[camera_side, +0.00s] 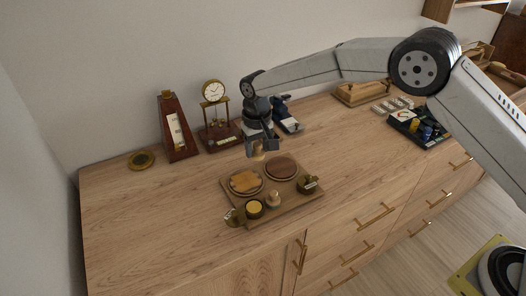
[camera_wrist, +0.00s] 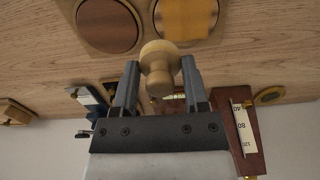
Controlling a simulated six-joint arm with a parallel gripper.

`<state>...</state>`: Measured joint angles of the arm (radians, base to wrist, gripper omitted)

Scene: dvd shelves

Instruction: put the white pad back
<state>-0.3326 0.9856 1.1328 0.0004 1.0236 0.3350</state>
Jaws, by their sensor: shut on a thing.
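My gripper (camera_side: 263,149) is shut on a small turned wooden knob (camera_wrist: 160,57), which sits between its fingers in the wrist view. In the side view the knob (camera_side: 258,155) hangs just behind the tray. I cannot make out a white pad; the knob's far end is hidden or unclear. The wooden tray (camera_side: 234,204) holds a round tan-orange disc (camera_side: 245,182) and a round dark brown disc (camera_side: 282,168). Both discs also show in the wrist view, the brown one (camera_wrist: 107,25) left of the orange one (camera_wrist: 186,16).
A small wooden knobbed piece (camera_side: 273,199), a yellow-topped cup (camera_side: 255,209) and dark olive pieces (camera_side: 308,184) are at the tray's front and sides. Behind stand a metronome (camera_side: 176,130), a clock (camera_side: 214,91) and a blue-black device (camera_side: 287,116).

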